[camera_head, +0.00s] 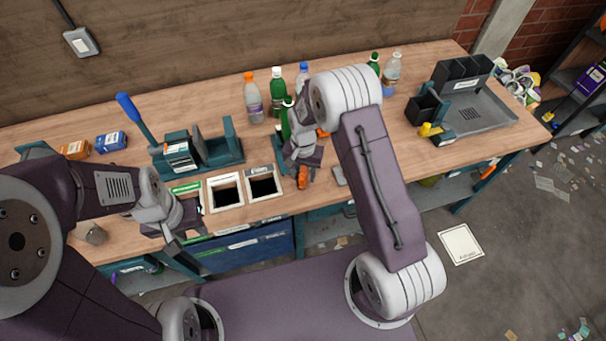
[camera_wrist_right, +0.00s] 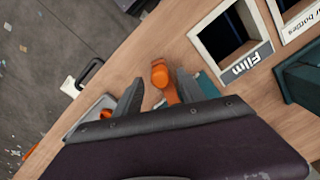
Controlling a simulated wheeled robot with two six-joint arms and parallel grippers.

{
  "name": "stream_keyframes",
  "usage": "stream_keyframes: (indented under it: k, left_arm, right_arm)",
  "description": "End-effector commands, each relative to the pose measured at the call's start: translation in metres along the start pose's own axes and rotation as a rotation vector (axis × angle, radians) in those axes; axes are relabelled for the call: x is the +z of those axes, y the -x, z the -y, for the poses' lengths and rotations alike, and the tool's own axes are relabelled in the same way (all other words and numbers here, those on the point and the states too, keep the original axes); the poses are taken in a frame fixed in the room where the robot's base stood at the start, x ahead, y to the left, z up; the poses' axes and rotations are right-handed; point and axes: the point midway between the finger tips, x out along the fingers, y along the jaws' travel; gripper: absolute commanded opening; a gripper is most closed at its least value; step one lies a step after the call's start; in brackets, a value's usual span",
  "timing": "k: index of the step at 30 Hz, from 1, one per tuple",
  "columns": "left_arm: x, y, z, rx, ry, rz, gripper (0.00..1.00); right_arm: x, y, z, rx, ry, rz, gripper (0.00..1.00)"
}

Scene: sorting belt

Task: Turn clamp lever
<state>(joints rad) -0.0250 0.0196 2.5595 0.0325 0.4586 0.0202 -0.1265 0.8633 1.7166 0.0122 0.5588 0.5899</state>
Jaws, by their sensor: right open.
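An orange lever (camera_head: 303,178) with a rounded end shows on the wooden table near its front edge, just below my right gripper (camera_head: 308,163). In the right wrist view the orange lever (camera_wrist_right: 161,75) lies between the two spread fingers of my right gripper (camera_wrist_right: 158,92), with a gap visible on each side. The lever's lower part is hidden by the gripper body. My left gripper (camera_head: 178,230) hangs over the table's front edge at the left, far from the lever. Its fingers are too unclear to judge.
Two framed bin openings (camera_head: 225,192) lie left of the lever; one is labelled "Film" (camera_wrist_right: 245,62). A teal press with a blue handle (camera_head: 135,118) stands further left. Bottles (camera_head: 254,97) stand behind my right gripper. A grey plate (camera_head: 339,175) lies right of the lever.

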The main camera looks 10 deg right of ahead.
Motion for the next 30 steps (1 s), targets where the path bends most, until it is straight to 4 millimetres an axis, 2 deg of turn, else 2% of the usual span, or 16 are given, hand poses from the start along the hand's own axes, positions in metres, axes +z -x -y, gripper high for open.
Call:
stream_keyframes:
  k: [4, 12, 13, 17, 18, 30]
  left_arm:
    - [0.000, 0.003, 0.000, 0.000, 0.000, 0.000, 0.36]
    - [0.000, 0.003, 0.000, 0.000, 0.000, 0.000, 0.36]
    - [0.000, 0.002, 0.000, 0.000, 0.000, 0.000, 0.36]
    - [0.000, 0.003, 0.000, 0.000, 0.000, 0.000, 0.36]
    - [0.000, 0.003, 0.000, 0.000, 0.000, 0.000, 0.36]
    - [0.000, 0.003, 0.000, 0.000, 0.000, 0.000, 0.36]
  right_arm:
    - [0.000, -0.015, 0.001, 0.000, 0.001, 0.000, 0.47]
    - [-0.001, -0.018, 0.001, -0.001, 0.001, -0.002, 0.47]
    - [-0.001, -0.018, 0.001, -0.001, 0.001, -0.002, 0.41]
    - [0.000, -0.018, 0.001, -0.001, 0.001, -0.001, 0.05]
    - [0.000, -0.018, 0.001, -0.001, 0.001, -0.001, 0.00]
    - [0.000, -0.017, 0.001, 0.000, 0.000, 0.000, 0.00]
